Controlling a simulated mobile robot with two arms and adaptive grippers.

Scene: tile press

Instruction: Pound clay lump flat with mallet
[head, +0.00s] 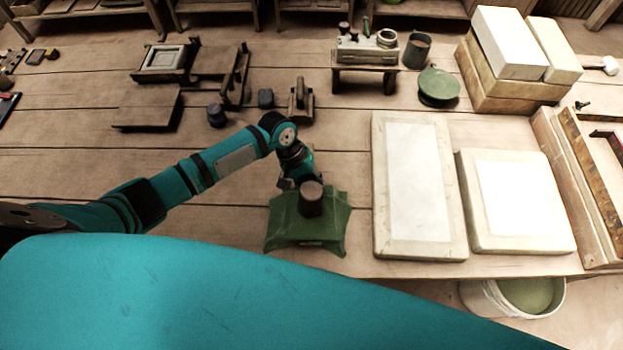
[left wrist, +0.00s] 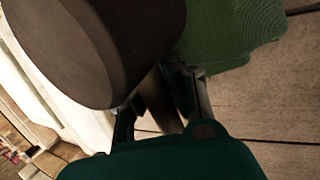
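A brown cylindrical mallet head (head: 311,198) stands over a green piece with drawn-out corners (head: 307,232) at the table's front edge. The green piece may be the clay or a cloth over it; I cannot tell. My left gripper (head: 299,183) is just behind the mallet head. In the left wrist view, the mallet head (left wrist: 100,45) fills the upper left and its handle (left wrist: 160,100) runs between the fingers of my left gripper (left wrist: 160,112), which appear closed on it. The green piece (left wrist: 230,35) shows beyond. Contact between mallet and green piece is unclear. My right gripper is out of view.
Two pale slabs (head: 381,190) (head: 552,240) lie right of the green piece. A bucket with green contents (head: 482,300) is below the front edge. A green disc (head: 438,85), pale blocks (head: 510,45) and a wooden press tool (head: 300,102) stand farther back.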

